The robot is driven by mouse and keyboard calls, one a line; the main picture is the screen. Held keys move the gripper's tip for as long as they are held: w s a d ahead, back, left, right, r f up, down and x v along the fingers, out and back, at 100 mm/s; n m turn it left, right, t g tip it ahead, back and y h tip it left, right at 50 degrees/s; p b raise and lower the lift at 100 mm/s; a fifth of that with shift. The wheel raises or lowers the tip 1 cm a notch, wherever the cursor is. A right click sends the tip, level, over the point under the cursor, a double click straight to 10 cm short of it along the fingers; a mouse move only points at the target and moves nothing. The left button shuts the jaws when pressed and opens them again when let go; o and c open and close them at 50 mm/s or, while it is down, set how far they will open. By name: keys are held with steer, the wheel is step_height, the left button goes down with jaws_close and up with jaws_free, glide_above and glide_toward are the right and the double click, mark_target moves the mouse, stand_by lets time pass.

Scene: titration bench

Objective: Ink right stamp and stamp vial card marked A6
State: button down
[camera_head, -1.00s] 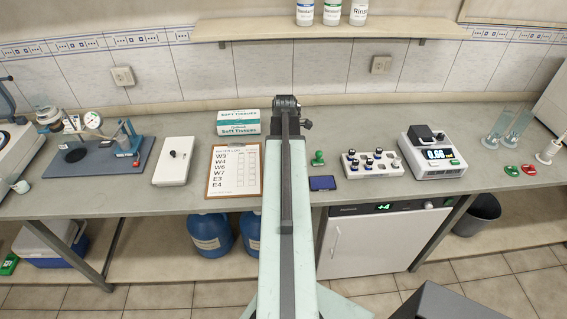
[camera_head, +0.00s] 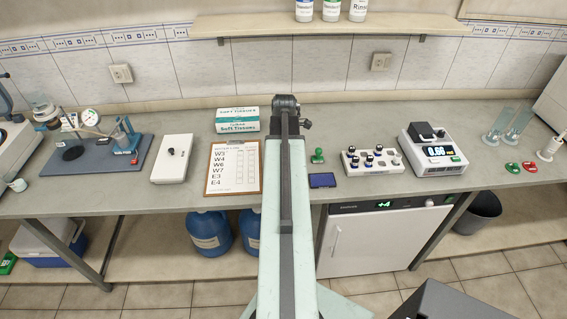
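A green stamp (camera_head: 318,156) stands upright on the bench just right of my arm. A dark blue ink pad (camera_head: 322,181) lies in front of it. A white rack (camera_head: 352,172) with several dark-capped vials (camera_head: 379,150) stands to their right; any small cards or marks there are too small to read, and I cannot make out A6. Only one stamp shows; my arm covers part of the bench to its left. My arm stretches forward over the bench, ending at a dark joint; my gripper's fingers do not show.
A clipboard (camera_head: 212,189) with a list and a tissue box (camera_head: 238,120) are left of my arm. A white instrument with a lit display (camera_head: 438,151) stands right of the rack. Glass cylinders (camera_head: 497,124) are further right. Bare bench lies along the front edge.

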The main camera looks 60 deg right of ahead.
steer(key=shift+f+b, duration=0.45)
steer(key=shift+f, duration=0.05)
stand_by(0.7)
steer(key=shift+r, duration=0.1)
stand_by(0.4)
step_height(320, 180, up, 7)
steer(key=p, duration=0.7)
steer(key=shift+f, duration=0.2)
